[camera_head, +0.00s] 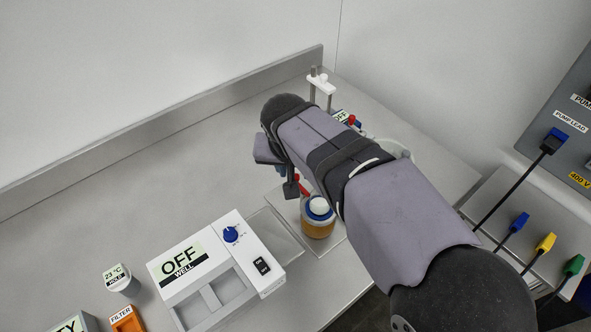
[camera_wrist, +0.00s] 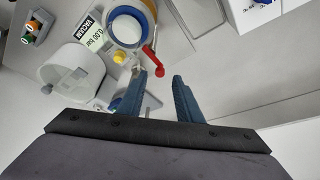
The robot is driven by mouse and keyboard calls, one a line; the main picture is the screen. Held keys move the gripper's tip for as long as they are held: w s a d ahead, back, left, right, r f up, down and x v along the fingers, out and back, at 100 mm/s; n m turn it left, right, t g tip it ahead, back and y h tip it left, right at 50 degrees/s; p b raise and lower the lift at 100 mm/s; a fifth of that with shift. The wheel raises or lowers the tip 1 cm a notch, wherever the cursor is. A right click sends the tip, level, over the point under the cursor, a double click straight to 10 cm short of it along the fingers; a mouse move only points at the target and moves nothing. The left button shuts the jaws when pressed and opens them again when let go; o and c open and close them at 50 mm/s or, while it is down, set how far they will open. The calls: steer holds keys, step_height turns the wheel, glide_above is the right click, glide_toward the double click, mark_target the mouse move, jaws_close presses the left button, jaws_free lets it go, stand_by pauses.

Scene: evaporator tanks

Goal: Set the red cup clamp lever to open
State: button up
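A red lever (camera_wrist: 153,60) with a round knob end shows in the wrist view beside a jar with a blue-ringed white lid (camera_wrist: 127,25). In the head view, a small red part (camera_head: 303,185) shows beside the blue-lidded amber jar (camera_head: 318,217), partly hidden by my arm. My gripper (camera_wrist: 159,75) is open, with its two blue-grey fingers apart and nothing held between them. In the wrist view the lever's knob end appears just beyond the gap between the fingertips; I cannot tell the depth between them. The lever's clamp body is not clear.
A white container (camera_wrist: 70,72), a vacuum display (camera_wrist: 92,34) and a yellow knob (camera_wrist: 119,57) crowd the lever's left side in the wrist view. In the head view, a white unit reading OFF (camera_head: 215,270) stands left of the jar. The bench's back left is clear.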

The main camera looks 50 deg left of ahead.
steer(key=shift+x, duration=1.4)
jaws_close()
